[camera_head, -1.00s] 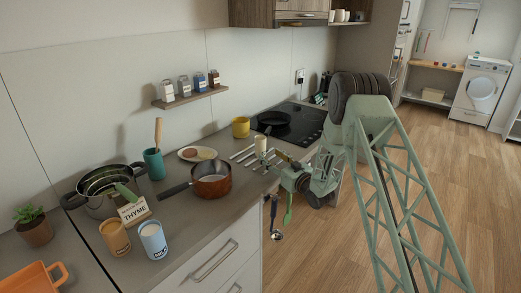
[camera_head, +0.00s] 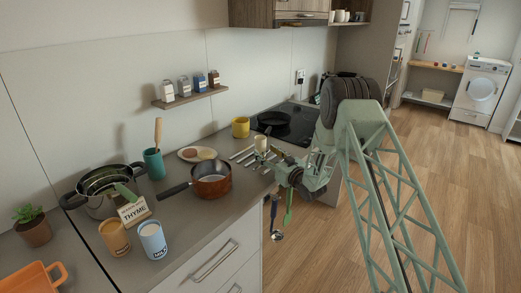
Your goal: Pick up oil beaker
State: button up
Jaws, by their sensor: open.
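An amber beaker (camera_head: 115,238) stands upright at the front left of the counter, left of a blue and white beaker (camera_head: 152,240). Its lettering is too small to read, so I cannot be sure it is the oil beaker. My gripper (camera_head: 268,161) is open and empty over the right part of the counter, well to the right of both beakers and beyond the copper pan. A small pale yellow cylinder (camera_head: 261,143) shows just behind my gripper. I cannot tell whether they touch.
A copper pan (camera_head: 211,190), a steel pot (camera_head: 95,207) and a thyme sign (camera_head: 133,212) stand near the beakers. A teal holder (camera_head: 154,165), a plate (camera_head: 188,154) and a yellow mug (camera_head: 241,127) stand farther back. Utensils (camera_head: 277,222) hang at the counter's front edge.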

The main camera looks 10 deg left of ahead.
aim_at(263, 143)
jog(key=shift+x, duration=1.85)
jog(key=shift+c, duration=0.4)
jog(key=c, duration=1)
jog(key=shift+r, duration=0.4)
jog(key=shift+r, duration=1.5)
jog(key=shift+s+d+r+p, duration=0.2)
jog(key=shift+s+d, duration=0.05)
jog(key=shift+s, duration=2.35)
jog(key=shift+s+d+r+p, duration=0.2)
jog(key=shift+s+d+r, duration=0.05)
jog(key=shift+s, duration=2.4)
jog(key=shift+s+d+r+p, duration=0.2)
jog(key=shift+s+d, duration=0.1)
jog(key=shift+s, duration=2.3)
jog(key=shift+s, duration=0.1)
